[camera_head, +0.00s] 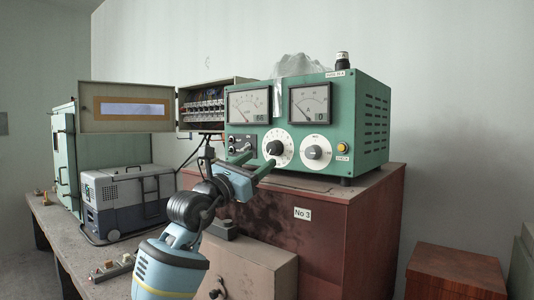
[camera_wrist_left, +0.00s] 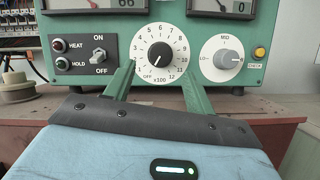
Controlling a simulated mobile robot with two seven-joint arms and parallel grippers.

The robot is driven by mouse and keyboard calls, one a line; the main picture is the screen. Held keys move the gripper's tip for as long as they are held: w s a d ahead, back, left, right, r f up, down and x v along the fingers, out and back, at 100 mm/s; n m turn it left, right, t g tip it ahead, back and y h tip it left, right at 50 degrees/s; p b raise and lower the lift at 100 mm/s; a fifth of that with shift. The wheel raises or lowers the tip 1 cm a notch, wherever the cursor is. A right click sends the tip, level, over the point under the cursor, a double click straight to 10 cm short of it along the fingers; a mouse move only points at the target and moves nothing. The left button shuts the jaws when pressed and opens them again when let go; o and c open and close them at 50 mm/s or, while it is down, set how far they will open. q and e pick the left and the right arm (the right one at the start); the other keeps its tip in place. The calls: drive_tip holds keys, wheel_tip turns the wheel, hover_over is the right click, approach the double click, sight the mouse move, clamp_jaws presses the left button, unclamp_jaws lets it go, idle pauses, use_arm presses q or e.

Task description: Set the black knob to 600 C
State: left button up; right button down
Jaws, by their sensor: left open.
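The black knob (camera_head: 274,147) sits at the centre of a round white dial on the green control box. The wrist view shows the same black knob (camera_wrist_left: 160,54) between my fingers. The dial (camera_wrist_left: 160,32) is marked OFF and up to 12, with "x100" at the bottom. The knob's white mark seems to point down-left, near OFF, but it is small. My left gripper (camera_head: 256,160) is open and empty in front of the dial. In the wrist view its green fingers (camera_wrist_left: 160,70) stand apart, one low on each side of the knob, seemingly not touching it. My right gripper is not in view.
Meters (camera_head: 249,105) above show 66 and 0. The box stands on a red-brown cabinet (camera_head: 340,215). An open fuse box (camera_head: 208,108) and a grey-blue cooler (camera_head: 125,200) are left.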

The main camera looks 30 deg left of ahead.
sight(271, 151)
use_arm(q)
drive_tip(key=shift+x, duration=2.3)
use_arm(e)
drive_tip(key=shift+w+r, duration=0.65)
use_arm(q)
drive_tip(key=shift+s, duration=0.1)
drive_tip(key=c, duration=1)
drive_tip(key=shift+m, duration=0.3)
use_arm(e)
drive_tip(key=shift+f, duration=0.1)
